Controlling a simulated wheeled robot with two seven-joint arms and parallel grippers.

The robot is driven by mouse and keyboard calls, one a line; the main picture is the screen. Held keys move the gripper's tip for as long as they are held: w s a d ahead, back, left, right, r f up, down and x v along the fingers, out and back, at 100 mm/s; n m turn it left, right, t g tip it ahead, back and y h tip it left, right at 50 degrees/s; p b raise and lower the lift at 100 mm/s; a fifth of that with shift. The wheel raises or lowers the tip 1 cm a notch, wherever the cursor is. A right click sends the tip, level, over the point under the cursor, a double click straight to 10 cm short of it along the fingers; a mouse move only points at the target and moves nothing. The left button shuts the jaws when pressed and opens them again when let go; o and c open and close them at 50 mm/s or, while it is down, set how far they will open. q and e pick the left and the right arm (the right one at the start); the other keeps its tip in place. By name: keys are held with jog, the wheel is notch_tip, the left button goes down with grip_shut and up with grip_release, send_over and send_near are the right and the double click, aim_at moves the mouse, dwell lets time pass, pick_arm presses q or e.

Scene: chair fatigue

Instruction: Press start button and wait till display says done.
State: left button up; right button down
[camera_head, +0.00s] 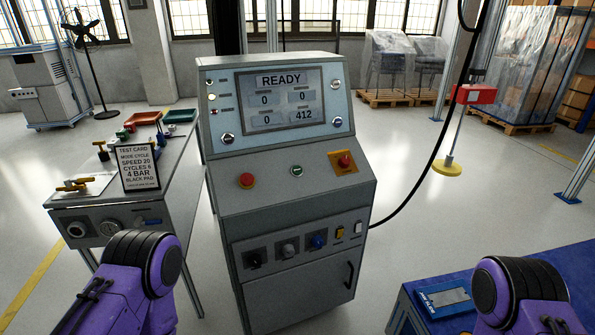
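A grey control console (290,215) stands upright in the middle of the head view. Its display (281,99) reads READY, with the values 0, 0, 0 and 412 below. On the sloped panel a small green button (297,171) sits between two red buttons. The left red button (247,181) is on the bare panel, and the right red button (345,161) is on an orange-yellow plate. The button labels are too small to read. Purple and black parts of my two arms show at the bottom left and bottom right, away from the console. Neither gripper is in view.
A side table (179,185) at the left holds a test card (138,167), brass fittings and small trays. A blue surface (555,265) is at the lower right.

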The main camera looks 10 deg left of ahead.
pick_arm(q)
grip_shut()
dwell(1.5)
